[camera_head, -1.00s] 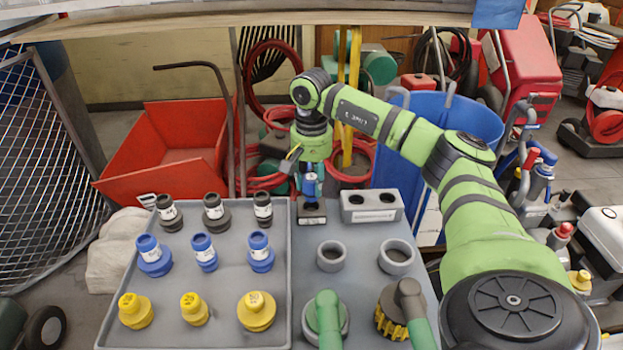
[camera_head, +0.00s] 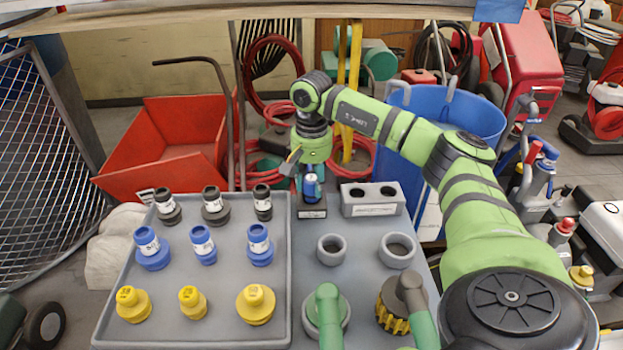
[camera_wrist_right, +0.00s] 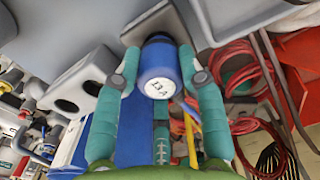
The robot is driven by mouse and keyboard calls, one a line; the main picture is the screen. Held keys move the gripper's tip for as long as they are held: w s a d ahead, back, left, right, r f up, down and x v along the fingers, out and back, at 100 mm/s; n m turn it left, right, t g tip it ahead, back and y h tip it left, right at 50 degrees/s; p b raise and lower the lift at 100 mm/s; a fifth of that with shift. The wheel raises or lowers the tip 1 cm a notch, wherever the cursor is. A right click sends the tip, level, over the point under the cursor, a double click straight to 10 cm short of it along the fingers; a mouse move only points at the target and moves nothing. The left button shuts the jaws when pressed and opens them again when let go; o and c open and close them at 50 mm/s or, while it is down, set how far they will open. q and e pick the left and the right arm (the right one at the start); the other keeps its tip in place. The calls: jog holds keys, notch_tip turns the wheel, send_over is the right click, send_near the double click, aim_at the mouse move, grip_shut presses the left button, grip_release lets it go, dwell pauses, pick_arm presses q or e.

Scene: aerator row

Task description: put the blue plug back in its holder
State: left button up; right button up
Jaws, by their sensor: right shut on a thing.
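My right gripper (camera_head: 312,190) is shut on the blue plug (camera_head: 312,187) at the back of the grey work surface. In the right wrist view the plug (camera_wrist_right: 158,68) has a white label on its end and sits between the two teal fingers. Just below it in the head view is a small dark grey holder block (camera_head: 312,213) with a white label. The plug's lower end and the holder's opening are hidden, so I cannot tell whether the plug is inside or just above it. My left gripper is not in view.
A grey two-hole block (camera_head: 372,208) stands close right of the holder. A grey tray (camera_head: 220,285) at left carries black, blue and yellow plugs. Two grey rings (camera_head: 397,249) and two green-handled pieces stand in front. A blue bin (camera_head: 450,115) is behind the arm.

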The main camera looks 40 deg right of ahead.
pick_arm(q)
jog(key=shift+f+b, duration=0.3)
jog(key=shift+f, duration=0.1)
pick_arm(e)
jog(key=shift+f, duration=0.7)
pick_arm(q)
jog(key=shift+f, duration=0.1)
pick_arm(e)
jog(key=shift+f, duration=0.2)
jog(key=shift+f, duration=0.1)
jog(key=o, duration=1.3)
jog(key=shift+c, duration=0.2)
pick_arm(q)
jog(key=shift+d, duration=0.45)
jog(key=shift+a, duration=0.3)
pick_arm(e)
notch_tip(320, 180, up, 12)
jog(key=shift+r, duration=0.1)
